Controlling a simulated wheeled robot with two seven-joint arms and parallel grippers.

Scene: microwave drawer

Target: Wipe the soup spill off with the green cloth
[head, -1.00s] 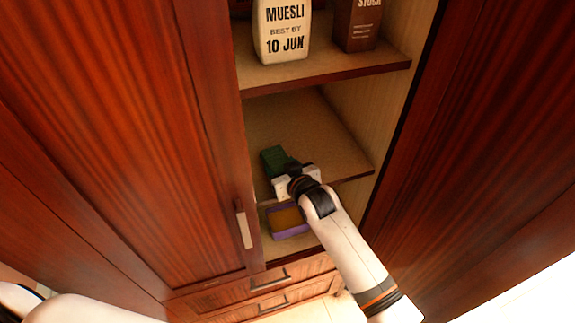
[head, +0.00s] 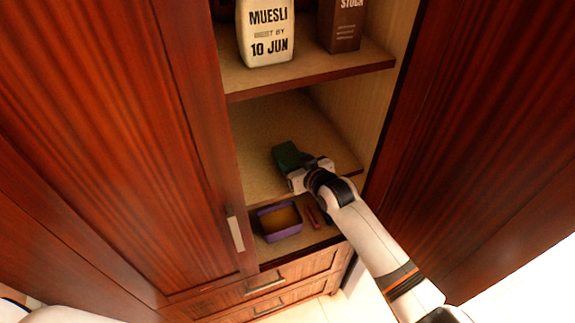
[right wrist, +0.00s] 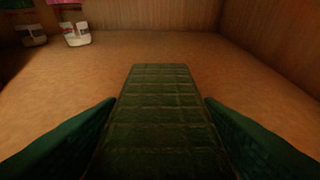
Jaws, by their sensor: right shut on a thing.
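The green cloth (head: 286,155) is in my right gripper (head: 306,168), which is shut on it over the middle shelf (head: 262,125) of the open cupboard. In the right wrist view the cloth (right wrist: 160,110) fills the lower middle, with a quilted grid pattern, held close to the shelf board. I cannot tell whether it touches the board. No soup spill can be made out on the visible part of the shelf; any part under the cloth and gripper is hidden. My left gripper is out of view; only a piece of that arm shows at the bottom left.
A muesli bag (head: 266,32) and a brown stock box (head: 341,25) stand on the shelf above. A purple tub (head: 280,222) and a small red item (head: 312,217) are on the shelf below. Two white containers (right wrist: 76,34) stand far back left. Cupboard doors flank both sides.

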